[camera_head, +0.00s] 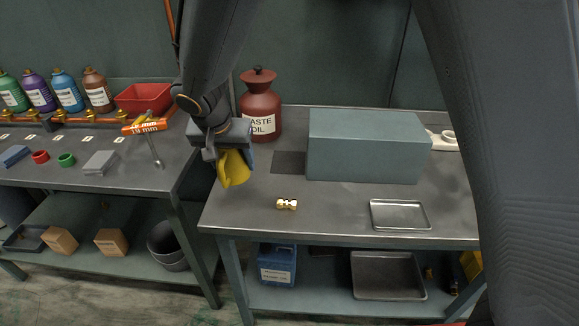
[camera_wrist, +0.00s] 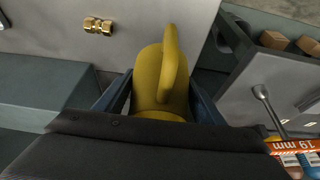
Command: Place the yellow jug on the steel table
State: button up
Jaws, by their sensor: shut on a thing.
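The yellow jug (camera_head: 233,168) is held in my gripper (camera_head: 222,152) near the left end of the steel table (camera_head: 335,212). In the wrist view the jug (camera_wrist: 162,72) sits between the two dark fingers (camera_wrist: 160,98), which are shut on its sides, with its handle facing the camera. The jug appears to be above the table's left part; the gap beneath it cannot be judged. My gripper hides the jug's upper part in the head view.
A brown waste oil can (camera_head: 260,108) stands behind the jug. A grey-green box (camera_head: 365,145), a brass fitting (camera_head: 287,204) and a metal tray (camera_head: 400,214) are on the table. A second bench (camera_head: 130,170) stands left across a gap. Bare tabletop lies around the fitting.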

notch_tip(320, 180, down, 10)
jog(key=shift+p, duration=0.4)
jog(key=shift+f, duration=0.1)
jog(key=o, duration=1)
jog(key=shift+o, duration=0.6)
